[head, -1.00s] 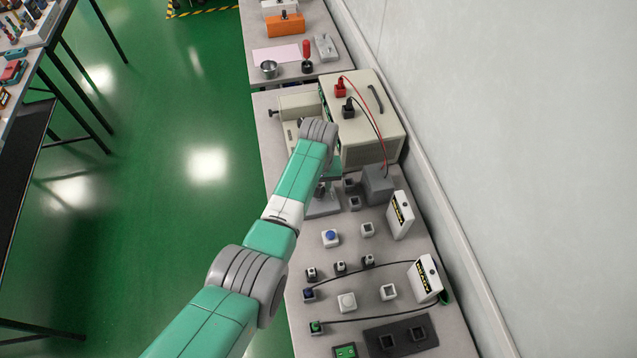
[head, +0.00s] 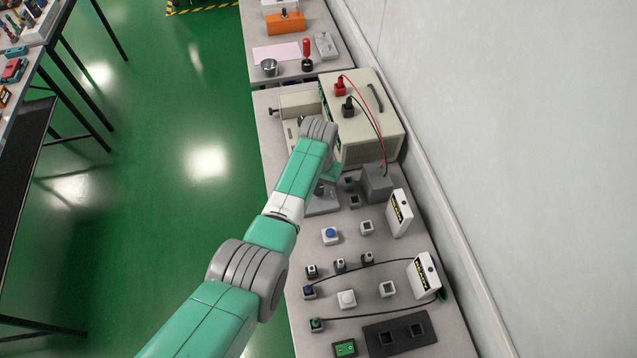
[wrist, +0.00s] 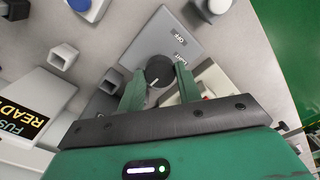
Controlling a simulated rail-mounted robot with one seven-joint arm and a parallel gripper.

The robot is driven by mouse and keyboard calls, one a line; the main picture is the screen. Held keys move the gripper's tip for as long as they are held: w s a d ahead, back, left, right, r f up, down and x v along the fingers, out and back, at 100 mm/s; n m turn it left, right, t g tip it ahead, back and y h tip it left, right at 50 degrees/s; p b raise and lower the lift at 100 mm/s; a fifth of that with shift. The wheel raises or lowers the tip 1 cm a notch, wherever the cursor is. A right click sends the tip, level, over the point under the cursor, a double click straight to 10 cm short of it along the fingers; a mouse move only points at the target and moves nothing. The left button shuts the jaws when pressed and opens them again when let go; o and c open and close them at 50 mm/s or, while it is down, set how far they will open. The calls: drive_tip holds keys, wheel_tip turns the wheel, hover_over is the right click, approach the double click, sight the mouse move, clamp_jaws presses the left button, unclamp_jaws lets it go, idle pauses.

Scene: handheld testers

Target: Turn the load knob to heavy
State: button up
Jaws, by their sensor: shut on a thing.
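The load knob (wrist: 158,71) is dark and round with a short white pointer line. It sits on a grey plate (wrist: 160,38), whose readable labels are "OFF" and what looks like "LIGHT"; no "heavy" label can be read. My gripper (wrist: 159,80) has its two green fingers on opposite sides of the knob, shut on it. The pointer line is toward the gripper's palm, slightly left, away from the two labels. In the head view the grey plate (head: 322,207) shows below my wrist, and the knob cannot be made out there.
A grey box (head: 377,184) stands close right of the plate. The large beige tester (head: 370,140) with red and black leads is behind it. A blue-button box (head: 330,236), small sockets and white display units (head: 399,213) stand in front.

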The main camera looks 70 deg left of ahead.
drive_tip(key=shift+r, duration=0.1)
drive_tip(key=o, duration=1)
wheel_tip(320, 180, up, 8)
drive_tip(key=p, duration=0.2)
drive_tip(key=shift+p, duration=0.3)
